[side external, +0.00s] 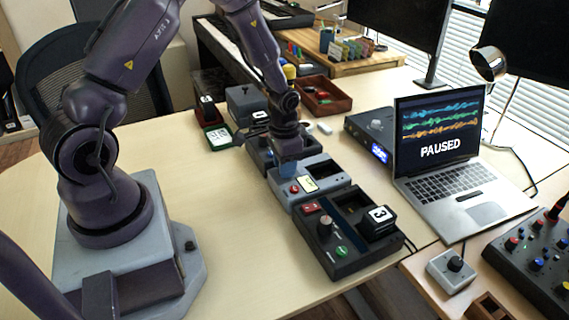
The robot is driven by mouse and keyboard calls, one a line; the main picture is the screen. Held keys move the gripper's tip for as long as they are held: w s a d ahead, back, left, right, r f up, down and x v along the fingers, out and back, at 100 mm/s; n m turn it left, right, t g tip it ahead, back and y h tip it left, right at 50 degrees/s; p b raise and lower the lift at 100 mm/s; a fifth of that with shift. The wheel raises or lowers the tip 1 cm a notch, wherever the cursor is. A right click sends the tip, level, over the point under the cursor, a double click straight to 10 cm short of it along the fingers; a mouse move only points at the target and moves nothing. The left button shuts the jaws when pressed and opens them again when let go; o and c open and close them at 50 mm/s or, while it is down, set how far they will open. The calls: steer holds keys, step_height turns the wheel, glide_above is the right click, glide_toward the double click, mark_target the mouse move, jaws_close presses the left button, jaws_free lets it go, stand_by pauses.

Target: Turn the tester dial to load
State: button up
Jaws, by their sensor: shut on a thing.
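The grey tester box (328,189) lies on the table in the middle of the side external view. It has a red button (294,188), a yellow label (308,184) and a dark recess on top. My gripper (288,165) points down over the back left part of this box. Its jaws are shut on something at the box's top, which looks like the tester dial. The dial is hidden by the jaws, so its setting cannot be read.
A dark box (347,262) with a knob, a green button and a block marked 3 (379,218) stands in front. Another dark box (262,155) is close behind. A laptop (445,190) reading PAUSED is at right.

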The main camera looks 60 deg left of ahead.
steer(key=shift+m, duration=0.4)
steer(key=o, duration=0.9)
steer(key=shift+o, duration=0.2)
step_height(320, 180, up, 13)
